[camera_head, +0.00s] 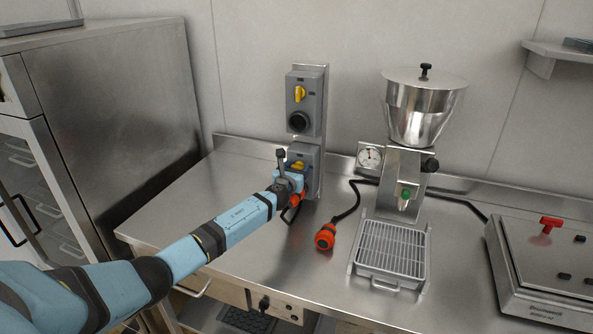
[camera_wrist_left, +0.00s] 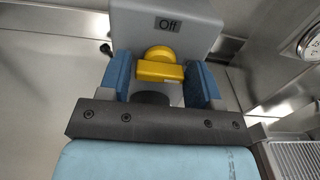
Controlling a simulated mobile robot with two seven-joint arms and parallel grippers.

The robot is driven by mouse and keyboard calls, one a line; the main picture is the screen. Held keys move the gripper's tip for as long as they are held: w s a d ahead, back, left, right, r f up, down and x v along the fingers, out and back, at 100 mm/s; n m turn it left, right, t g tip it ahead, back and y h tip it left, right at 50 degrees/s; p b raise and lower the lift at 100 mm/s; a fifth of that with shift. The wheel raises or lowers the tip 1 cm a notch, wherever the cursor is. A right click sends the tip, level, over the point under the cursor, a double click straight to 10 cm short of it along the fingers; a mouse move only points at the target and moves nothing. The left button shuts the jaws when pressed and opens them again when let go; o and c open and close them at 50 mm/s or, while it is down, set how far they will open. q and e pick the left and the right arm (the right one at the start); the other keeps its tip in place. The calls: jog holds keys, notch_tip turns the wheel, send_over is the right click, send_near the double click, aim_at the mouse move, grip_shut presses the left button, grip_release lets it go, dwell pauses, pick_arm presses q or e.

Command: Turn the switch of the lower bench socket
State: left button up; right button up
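The lower bench socket (camera_head: 309,154) is a grey box on the wall panel above the bench. Its yellow switch (camera_head: 298,165) is partly hidden by my left gripper (camera_head: 292,174) in the head view. In the left wrist view, the yellow switch (camera_wrist_left: 160,71) has its bar lying across, below a label reading "Off". The gripper is open and empty. My right gripper is not in view.
The upper socket (camera_head: 303,112) with its own yellow switch sits just above. An orange plug (camera_head: 325,237) with a black cable lies on the steel bench. A kettle machine (camera_head: 421,110) and grid tray (camera_head: 390,250) stand to the right. The bench's left part is clear.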

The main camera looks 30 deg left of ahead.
pick_arm(q)
jog(key=c, duration=0.5)
jog(key=shift+c, duration=0.2)
jog(key=shift+f, duration=0.1)
jog(key=n+b, duration=0.1)
jog(key=n, duration=0.3)
jog(key=shift+f+b, duration=0.1)
jog(key=shift+b, duration=0.25)
jog(key=n+b, duration=0.1)
jog(key=n, duration=0.2)
jog(key=shift+n, duration=0.4)
jog(key=n+b, duration=0.1)
jog(key=n, duration=0.4)
jog(key=n+b, duration=0.1)
jog(key=n, duration=0.5)
